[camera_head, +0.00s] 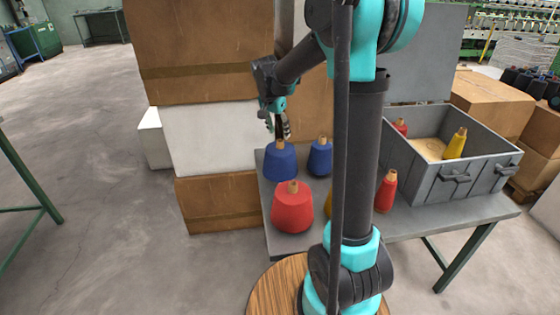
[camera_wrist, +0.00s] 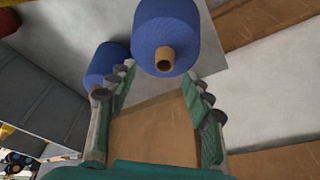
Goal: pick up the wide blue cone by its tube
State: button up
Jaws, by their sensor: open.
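The wide blue cone (camera_head: 280,162) stands upright on the grey table (camera_head: 455,216), near its far left corner. Its tan tube (camera_head: 280,145) sticks up from the top. In the wrist view the wide blue cone (camera_wrist: 166,28) is at the top centre, with its tube end (camera_wrist: 165,58) facing the camera. My gripper (camera_head: 277,128) is just above the tube in the head view. In the wrist view my open gripper (camera_wrist: 163,88) has its fingers apart, with the tube beyond the fingertips and nothing between them. I cannot tell whether a finger touches the tube.
A narrower blue cone (camera_head: 320,158) stands close on the right, near the left finger in the wrist view. A wide red cone (camera_head: 292,208) stands in front. A narrow red cone (camera_head: 386,190) and a grey crate (camera_head: 480,180) are to the right. Stacked boxes (camera_head: 215,140) rise behind.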

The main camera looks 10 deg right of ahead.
aim_at(280, 141)
jog(key=shift+w+x, duration=0.15)
jog(key=shift+x, duration=1.25)
jog(key=shift+w+x, duration=0.15)
jog(key=shift+x, duration=1.3)
jog(key=shift+a, duration=0.2)
jog(key=shift+c, duration=0.4)
grip_shut()
jog(key=shift+r, duration=0.1)
